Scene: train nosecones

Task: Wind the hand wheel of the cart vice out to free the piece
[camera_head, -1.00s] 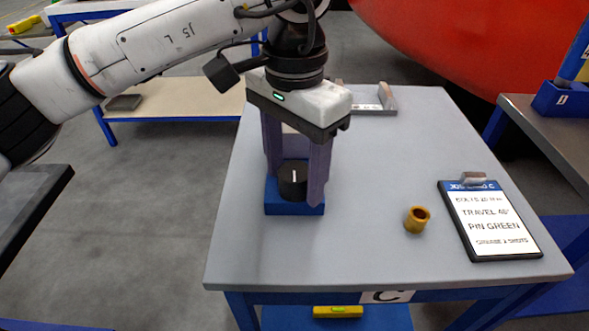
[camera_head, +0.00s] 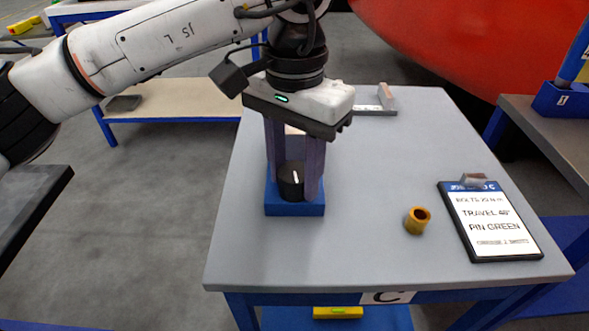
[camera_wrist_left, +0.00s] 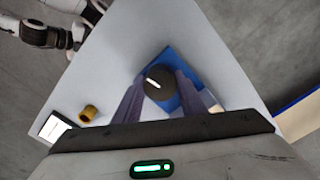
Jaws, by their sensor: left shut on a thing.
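The black hand wheel (camera_head: 291,181), round like a knob with a white line on top, sits on a blue base (camera_head: 294,209) on the grey cart top. My left gripper (camera_head: 299,188) points down over it, its two purple-grey fingers shut on the wheel from both sides. In the left wrist view the wheel (camera_wrist_left: 159,84) shows between the fingers, with the blue base (camera_wrist_left: 192,96) under it. A pale surface shows between the fingers behind the wheel; the fingers hide most of it, and I cannot tell what it is. My right gripper does not show in the head view.
A yellow-brown ring (camera_head: 417,220) and a clipboard (camera_head: 490,221) lie on the right of the cart top (camera_head: 350,255). A grey bracket (camera_head: 378,104) stands at the back. White arm parts (camera_wrist_left: 75,20) show top left in the left wrist view. The cart's front middle is clear.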

